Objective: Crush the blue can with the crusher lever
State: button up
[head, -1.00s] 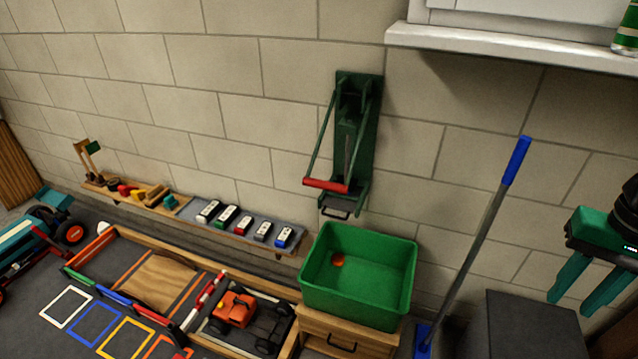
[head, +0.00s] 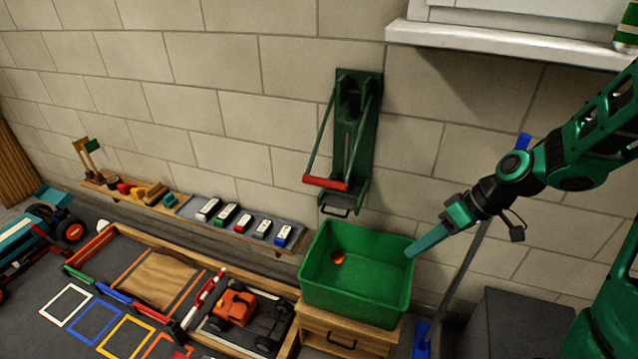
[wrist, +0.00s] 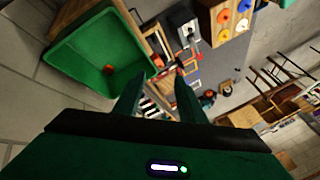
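The can crusher (head: 352,135) is a green frame fixed upright on the block wall, with side arms and a red lever handle (head: 326,184) low at its front. The handle is down near the crusher's lower end. I cannot make out a blue can in either view. My gripper (head: 410,252) is to the right of and below the crusher, at the right rim of the green bin (head: 403,290), apart from the lever. In the wrist view my gripper (wrist: 157,82) shows two fingers spread with nothing between them.
The green bin stands on a wooden cabinet (head: 345,340) below the crusher, with a small orange thing inside. A blue-handled pole (head: 462,270) leans behind my arm. A white sill (head: 500,45) holds a green can (head: 627,38) at upper right. A shelf (head: 190,208) runs left.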

jog(key=w+a+n+t+y, duration=0.1)
jog(key=w+a+n+y, duration=0.15)
jog(key=a, duration=0.25)
jog(key=w+a+n+y, duration=0.1)
jog(key=w+a+y, duration=0.2)
jog(key=a, duration=0.2)
jog(key=t+y, duration=0.4)
jog(key=y, duration=0.1)
send_near(308, 180)
jog(key=shift+m, duration=0.55)
jog(key=x, duration=0.5)
jog(key=w+x, duration=0.1)
jog(key=x, duration=0.1)
jog(key=shift+w+f, duration=0.1)
jog(key=shift+f, duration=0.3)
jog(key=shift+a, duration=0.1)
grip_shut()
